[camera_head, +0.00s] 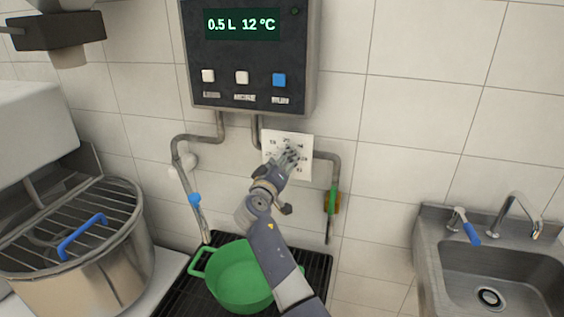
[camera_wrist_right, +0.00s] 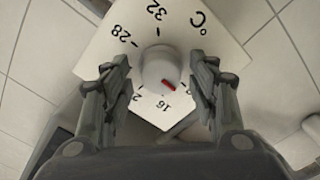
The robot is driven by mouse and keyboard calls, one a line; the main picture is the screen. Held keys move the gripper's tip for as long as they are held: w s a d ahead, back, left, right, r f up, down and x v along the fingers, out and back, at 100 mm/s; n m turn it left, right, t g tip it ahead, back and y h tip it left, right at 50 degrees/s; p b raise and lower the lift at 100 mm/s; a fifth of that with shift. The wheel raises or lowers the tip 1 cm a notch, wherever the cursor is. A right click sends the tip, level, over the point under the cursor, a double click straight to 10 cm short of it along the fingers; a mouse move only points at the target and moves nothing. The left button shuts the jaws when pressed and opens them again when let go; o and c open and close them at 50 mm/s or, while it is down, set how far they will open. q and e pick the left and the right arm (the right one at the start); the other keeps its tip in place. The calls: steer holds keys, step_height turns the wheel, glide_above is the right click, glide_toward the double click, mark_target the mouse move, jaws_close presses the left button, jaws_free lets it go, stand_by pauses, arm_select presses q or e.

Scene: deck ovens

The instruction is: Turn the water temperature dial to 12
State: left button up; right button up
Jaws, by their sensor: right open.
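I read 32 and 28; other numbers are partly hidden by the knob and fingers. My right gripper (camera_wrist_right: 162,88) is open, one finger on each side of the knob. Contact cannot be told. In the head view my right gripper (camera_head: 288,158) covers much of the plate (camera_head: 271,138). The display (camera_head: 242,24) reads 0.5 L 12 °C. My left gripper is out of view.
The control box (camera_head: 215,95) above has two white buttons and a blue one (camera_head: 279,80). Pipes (camera_head: 328,156) run beside the plate. A green pot (camera_head: 232,270) stands below on a black grate. A mixer bowl (camera_head: 95,270) is at left, a steel sink (camera_head: 490,275) at right.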

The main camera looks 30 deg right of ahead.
steer(key=v, duration=1.2)
